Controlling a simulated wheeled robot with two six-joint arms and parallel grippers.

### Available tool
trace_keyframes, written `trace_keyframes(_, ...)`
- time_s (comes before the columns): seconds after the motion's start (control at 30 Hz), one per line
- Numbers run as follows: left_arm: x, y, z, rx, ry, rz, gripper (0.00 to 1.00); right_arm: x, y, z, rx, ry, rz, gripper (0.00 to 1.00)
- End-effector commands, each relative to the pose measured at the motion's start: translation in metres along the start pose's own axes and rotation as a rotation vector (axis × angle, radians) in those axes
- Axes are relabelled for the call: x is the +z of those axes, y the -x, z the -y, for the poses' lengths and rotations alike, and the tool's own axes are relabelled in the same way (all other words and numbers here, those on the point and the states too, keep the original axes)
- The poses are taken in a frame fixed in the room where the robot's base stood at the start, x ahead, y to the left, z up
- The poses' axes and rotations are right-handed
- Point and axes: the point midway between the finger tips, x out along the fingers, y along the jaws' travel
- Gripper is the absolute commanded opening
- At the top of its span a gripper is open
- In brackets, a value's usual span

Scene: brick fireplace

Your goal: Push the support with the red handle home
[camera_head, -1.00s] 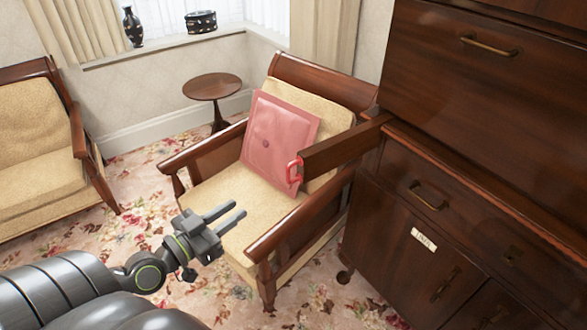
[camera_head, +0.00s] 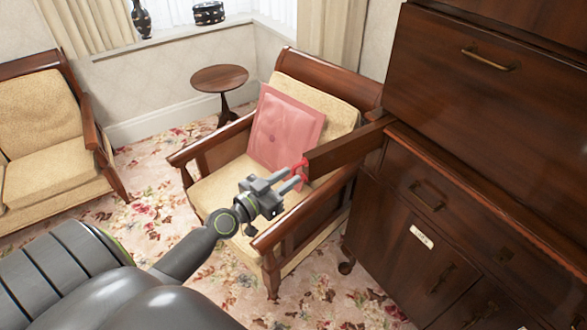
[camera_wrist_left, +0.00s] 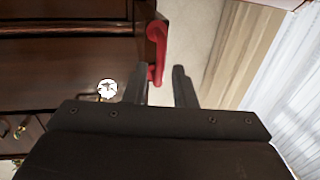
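The support (camera_head: 345,148) is a dark wooden bar that sticks out to the left from the cabinet (camera_head: 440,190) in the head view. Its red handle (camera_head: 299,166) is on its outer end. In the left wrist view the red handle (camera_wrist_left: 158,45) shows just beyond my left fingertips, its lower end in line with the gap between them. My left gripper (camera_head: 292,177) is open and empty, with its fingertips close to the handle; I cannot tell whether they touch it. The fingers (camera_wrist_left: 161,85) are spread apart in the wrist view. My right gripper is out of view.
An armchair (camera_head: 215,190) with a pink cushion (camera_head: 285,128) stands below and behind the support, close to the cabinet. A round side table (camera_head: 219,78) stands by the wall. The cabinet has brass drawer pulls (camera_head: 488,60) and a white label (camera_head: 421,237).

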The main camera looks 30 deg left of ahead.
Motion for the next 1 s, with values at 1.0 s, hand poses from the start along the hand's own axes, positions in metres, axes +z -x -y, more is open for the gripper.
trace_keyframes(1.0, 0.0, -0.028, 0.0, 0.0, 0.0, 0.001, 0.0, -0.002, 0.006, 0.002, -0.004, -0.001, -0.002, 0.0)
